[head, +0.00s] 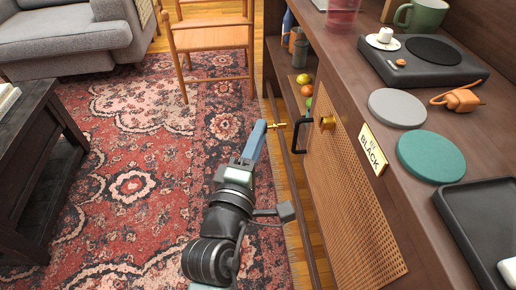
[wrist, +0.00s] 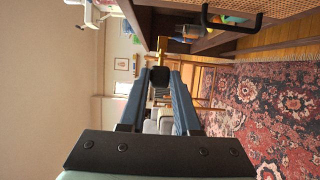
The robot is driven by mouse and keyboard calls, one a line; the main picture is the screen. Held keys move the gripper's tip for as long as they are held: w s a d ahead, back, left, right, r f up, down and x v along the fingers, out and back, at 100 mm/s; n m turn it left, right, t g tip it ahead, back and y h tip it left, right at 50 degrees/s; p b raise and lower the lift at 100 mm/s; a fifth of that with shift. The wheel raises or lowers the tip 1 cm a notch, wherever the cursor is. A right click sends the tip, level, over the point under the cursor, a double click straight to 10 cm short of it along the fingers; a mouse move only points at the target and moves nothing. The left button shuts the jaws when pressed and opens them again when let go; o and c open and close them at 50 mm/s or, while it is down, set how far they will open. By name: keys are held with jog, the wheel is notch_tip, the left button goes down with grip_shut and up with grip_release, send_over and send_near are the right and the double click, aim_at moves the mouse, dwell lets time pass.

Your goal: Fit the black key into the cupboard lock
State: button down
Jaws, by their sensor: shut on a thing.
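My gripper (head: 262,127) reaches over the rug from the bottom of the head view. Its blue fingers are shut on the black key, whose brassy shaft (head: 277,125) sticks out to the right toward the cupboard. In the wrist view, the key's black head (wrist: 158,77) sits between the fingertips of my gripper (wrist: 159,72), with brass showing beyond it. The round brass cupboard lock (head: 327,122) is on the cane door (head: 345,190), to the right of the key. A clear gap separates key and lock. I cannot make out the lock in the wrist view.
A black door handle (head: 298,134) stands out between key and lock in the head view. A sign reading "BLACK" (head: 372,150) is on the cupboard's upper edge. Fruit (head: 304,79) lies in the open compartment.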

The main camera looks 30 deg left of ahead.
aim_at(285, 126)
jog(key=shift+w+d+r+p, duration=0.1)
jog(key=shift+w+d+p, duration=0.55)
jog(key=shift+d+p, duration=0.25)
jog(key=shift+w+d+r+p, duration=0.1)
jog(key=shift+w+d+p, duration=0.5)
jog(key=shift+d+p, duration=0.3)
jog(key=shift+w+d+f+p, duration=0.2)
jog(key=shift+w+d+p, duration=0.3)
jog(key=shift+d+p, duration=0.4)
jog(key=shift+a, duration=0.1)
jog(key=shift+s+p, duration=0.1)
jog(key=shift+p, duration=0.35)
jog(key=shift+w+d+p, duration=0.8)
jog(key=shift+d+p, duration=0.35)
jog(key=shift+p, duration=1.45)
jog(key=c, duration=0.5)
grip_release()
jog(key=shift+c, duration=0.2)
jog(key=v, duration=0.6)
